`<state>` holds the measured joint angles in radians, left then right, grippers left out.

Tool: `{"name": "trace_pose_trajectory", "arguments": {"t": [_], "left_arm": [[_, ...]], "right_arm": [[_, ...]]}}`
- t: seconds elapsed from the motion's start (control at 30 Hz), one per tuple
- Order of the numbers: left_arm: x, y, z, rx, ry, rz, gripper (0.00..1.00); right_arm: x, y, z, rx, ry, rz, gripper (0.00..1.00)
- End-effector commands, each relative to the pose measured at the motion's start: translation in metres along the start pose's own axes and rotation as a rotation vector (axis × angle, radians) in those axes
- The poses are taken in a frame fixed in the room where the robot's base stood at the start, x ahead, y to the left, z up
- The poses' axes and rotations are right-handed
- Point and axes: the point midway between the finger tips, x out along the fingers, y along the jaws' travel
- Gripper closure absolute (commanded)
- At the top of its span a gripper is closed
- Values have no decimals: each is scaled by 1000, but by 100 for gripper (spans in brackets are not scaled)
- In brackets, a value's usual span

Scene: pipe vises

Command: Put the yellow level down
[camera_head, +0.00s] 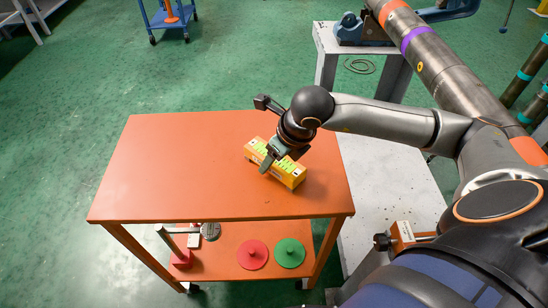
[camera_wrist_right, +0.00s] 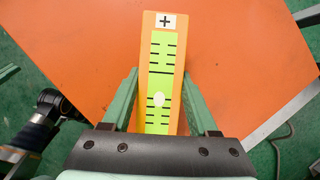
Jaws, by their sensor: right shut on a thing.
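The yellow level (camera_head: 283,165) is a short orange-yellow block with a lime-green marked strip on top. It is at the right part of the orange cart's top (camera_head: 180,160), and I cannot tell whether it rests on it. In the right wrist view the level (camera_wrist_right: 164,60) points away from me with a plus mark at its far end. My right gripper (camera_head: 272,155) is shut on the level, with one green finger on each side of it (camera_wrist_right: 160,100). My left gripper is not in view.
The cart's lower shelf holds a red disc (camera_head: 252,254), a green disc (camera_head: 289,252) and a hammer-like tool (camera_head: 210,231). A thick pipe (camera_head: 440,70) and a blue vise (camera_head: 358,28) stand at the upper right. The left part of the cart top is clear.

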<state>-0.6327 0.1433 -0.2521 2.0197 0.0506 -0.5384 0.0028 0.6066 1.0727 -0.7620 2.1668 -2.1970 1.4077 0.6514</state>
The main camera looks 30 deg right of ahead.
Motion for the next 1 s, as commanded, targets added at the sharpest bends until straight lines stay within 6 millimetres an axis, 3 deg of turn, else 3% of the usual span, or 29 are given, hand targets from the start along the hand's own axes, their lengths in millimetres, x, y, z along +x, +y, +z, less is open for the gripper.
{"name": "trace_pose_trajectory", "arguments": {"t": [0.33,0.37,0.6,1.0], "left_arm": [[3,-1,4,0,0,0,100],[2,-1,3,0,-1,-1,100],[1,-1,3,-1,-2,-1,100],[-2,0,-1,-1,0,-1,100]], "right_arm": [[4,0,-1,0,-4,1,100],[3,0,-1,1,-1,1,38],[2,0,-1,1,0,1,11],[-7,0,1,1,-2,0,10]]}}
